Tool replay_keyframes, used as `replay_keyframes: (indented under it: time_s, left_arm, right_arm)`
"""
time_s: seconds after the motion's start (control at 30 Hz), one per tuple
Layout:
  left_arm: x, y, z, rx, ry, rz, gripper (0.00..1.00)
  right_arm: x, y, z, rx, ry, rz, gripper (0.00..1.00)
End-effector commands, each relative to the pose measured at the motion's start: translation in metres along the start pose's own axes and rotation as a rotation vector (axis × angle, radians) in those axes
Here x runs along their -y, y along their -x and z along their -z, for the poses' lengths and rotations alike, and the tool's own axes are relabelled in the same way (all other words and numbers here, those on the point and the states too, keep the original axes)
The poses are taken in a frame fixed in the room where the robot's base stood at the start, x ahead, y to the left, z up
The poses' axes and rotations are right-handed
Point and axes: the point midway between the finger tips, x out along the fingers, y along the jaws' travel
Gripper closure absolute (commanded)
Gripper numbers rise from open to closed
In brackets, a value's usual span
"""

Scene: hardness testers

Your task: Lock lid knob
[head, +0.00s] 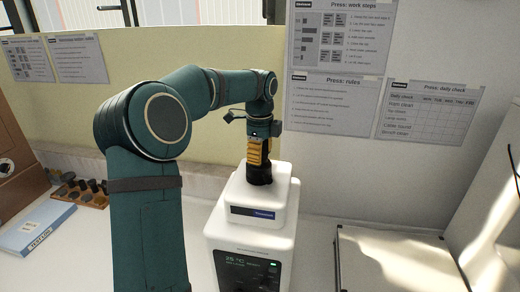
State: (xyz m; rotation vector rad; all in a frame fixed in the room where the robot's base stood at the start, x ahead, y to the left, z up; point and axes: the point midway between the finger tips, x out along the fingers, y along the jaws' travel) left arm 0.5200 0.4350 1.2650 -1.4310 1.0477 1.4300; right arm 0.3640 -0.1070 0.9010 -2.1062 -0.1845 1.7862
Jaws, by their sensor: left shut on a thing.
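A white press machine (225,229) stands on the bench in the middle of the head view. Its white lid block (282,190) is on top, with a dark blue label strip on the front. A black lid knob (259,176) stands upright on the lid. My left gripper (258,163) points down from above and is shut on the knob, its yellow fingers around the knob's upper part. The gripper hides part of the knob, so I cannot tell how far it is turned. My right gripper is not in view.
A display and dark control panel (246,270) are on the machine's front. A wooden rack (84,191) of dark cylinders and a blue booklet (38,230) lie at left. A pale box-like surface (392,262) is at right. Walls with notices stand close behind.

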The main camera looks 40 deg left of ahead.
Motion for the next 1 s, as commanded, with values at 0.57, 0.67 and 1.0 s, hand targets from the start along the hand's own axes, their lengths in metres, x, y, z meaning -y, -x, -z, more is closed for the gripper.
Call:
replay_keyframes:
  time_s: [0.57,0.67,1.0]
  left_arm:
    - [-0.003,-0.002,0.000,-0.002,-0.540,-0.006,0.84]
    - [-0.003,-0.002,-0.001,-0.002,-0.635,-0.006,0.83]
    - [-0.004,-0.003,-0.001,-0.004,-0.956,-0.006,0.83]
  right_arm:
    - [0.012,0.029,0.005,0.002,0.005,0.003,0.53]
    - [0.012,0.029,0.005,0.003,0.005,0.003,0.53]
    - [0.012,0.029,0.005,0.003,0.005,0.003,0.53]
